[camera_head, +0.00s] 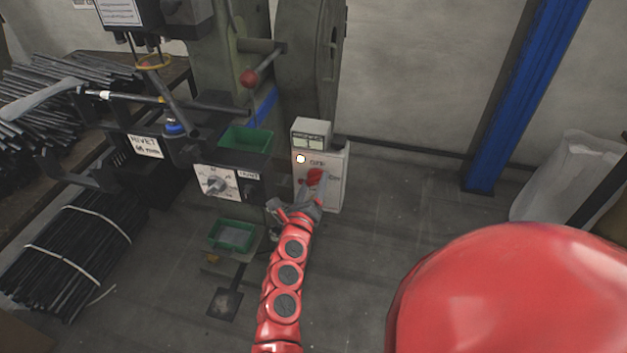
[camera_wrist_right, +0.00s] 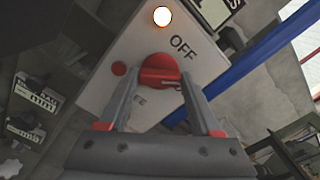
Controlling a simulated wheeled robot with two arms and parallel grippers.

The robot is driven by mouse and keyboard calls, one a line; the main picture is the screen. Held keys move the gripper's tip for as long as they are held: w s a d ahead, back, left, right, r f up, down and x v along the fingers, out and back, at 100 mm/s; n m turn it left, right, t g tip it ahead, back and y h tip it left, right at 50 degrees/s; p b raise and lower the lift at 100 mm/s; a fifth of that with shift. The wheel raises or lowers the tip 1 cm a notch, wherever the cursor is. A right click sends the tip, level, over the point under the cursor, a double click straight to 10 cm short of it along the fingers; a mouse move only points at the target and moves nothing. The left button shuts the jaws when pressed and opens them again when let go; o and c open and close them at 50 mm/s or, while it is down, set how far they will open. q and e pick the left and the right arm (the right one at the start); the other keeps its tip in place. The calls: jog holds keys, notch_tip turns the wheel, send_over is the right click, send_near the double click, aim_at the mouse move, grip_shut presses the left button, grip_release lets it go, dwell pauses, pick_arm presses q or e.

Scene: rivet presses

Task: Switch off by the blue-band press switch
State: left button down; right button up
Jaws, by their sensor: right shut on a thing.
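The press (camera_head: 225,75) with a blue band (camera_head: 263,108) on its column stands in the upper middle of the head view. The pale switch box (camera_head: 334,190) is on its right side. Its red rotary knob (camera_head: 315,175) also shows in the wrist view (camera_wrist_right: 158,72), below the word OFF. A lamp (camera_head: 301,159) on the box glows white; it also shows in the wrist view (camera_wrist_right: 162,16). My right gripper (camera_head: 316,188) reaches the knob from below, and in the wrist view its fingers (camera_wrist_right: 165,95) are shut on it. My left gripper is not in view.
Green trays (camera_head: 245,139) sit at the press, one of them low (camera_head: 232,236). A dial panel (camera_head: 216,184) is left of the switch box. A red ball-ended lever (camera_head: 249,78) sticks out above.

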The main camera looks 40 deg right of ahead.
jog(key=n+p, duration=0.3)
jog(key=n, duration=0.2)
jog(key=shift+r+n, duration=0.15)
jog(key=shift+n, duration=0.15)
jog(key=n+p, duration=0.2)
jog(key=n, duration=0.1)
jog(key=shift+n+p, duration=0.3)
jog(key=shift+p, duration=0.1)
jog(key=shift+n+p, duration=0.35)
jog(key=shift+n, duration=0.15)
jog(key=shift+f+n, duration=0.2)
jog(key=shift+n, duration=0.1)
jog(key=o, duration=1.4)
jog(key=shift+a, duration=0.15)
jog(key=v, duration=1.7)
jog(key=shift+s, duration=0.2)
